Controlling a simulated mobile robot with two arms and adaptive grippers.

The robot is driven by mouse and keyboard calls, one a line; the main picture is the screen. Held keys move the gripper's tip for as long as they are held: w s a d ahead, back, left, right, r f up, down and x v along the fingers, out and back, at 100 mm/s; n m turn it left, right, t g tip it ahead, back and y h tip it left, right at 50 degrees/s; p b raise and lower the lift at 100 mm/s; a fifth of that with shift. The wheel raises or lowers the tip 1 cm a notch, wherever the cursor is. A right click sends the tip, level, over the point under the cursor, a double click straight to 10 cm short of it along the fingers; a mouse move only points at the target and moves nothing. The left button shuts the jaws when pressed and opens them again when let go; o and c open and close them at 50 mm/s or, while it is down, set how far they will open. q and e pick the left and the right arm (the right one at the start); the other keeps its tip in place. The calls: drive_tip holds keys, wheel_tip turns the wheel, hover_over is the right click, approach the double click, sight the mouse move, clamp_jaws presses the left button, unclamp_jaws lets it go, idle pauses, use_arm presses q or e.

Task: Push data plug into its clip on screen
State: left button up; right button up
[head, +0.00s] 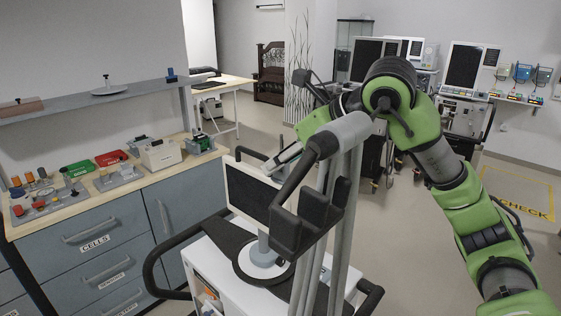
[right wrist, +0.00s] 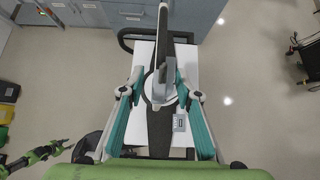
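The screen (head: 248,192) stands upright on a round base on the white ventilator cart, its dark face toward the left. In the right wrist view the screen (right wrist: 162,35) shows edge-on from above. My right gripper (head: 280,164) is beside the screen's upper right edge in the head view. In the right wrist view its teal fingers (right wrist: 160,88) are spread, with a grey part behind the screen between them. I cannot make out the data plug or its clip. An arm part, apparently my left, shows at the lower left of the right wrist view; its fingers are unclear.
Grey hoses and a dark bracket (head: 300,215) rise in front of the screen. The cart has black handrails (head: 160,262). A drawer counter (head: 100,225) with trays and bins stands at the left. Other ventilators (head: 462,110) stand behind. Open floor lies to the right.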

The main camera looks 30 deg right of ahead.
drive_tip(key=v, duration=1.1)
drive_tip(key=shift+r, duration=0.2)
drive_tip(key=shift+s, duration=0.1)
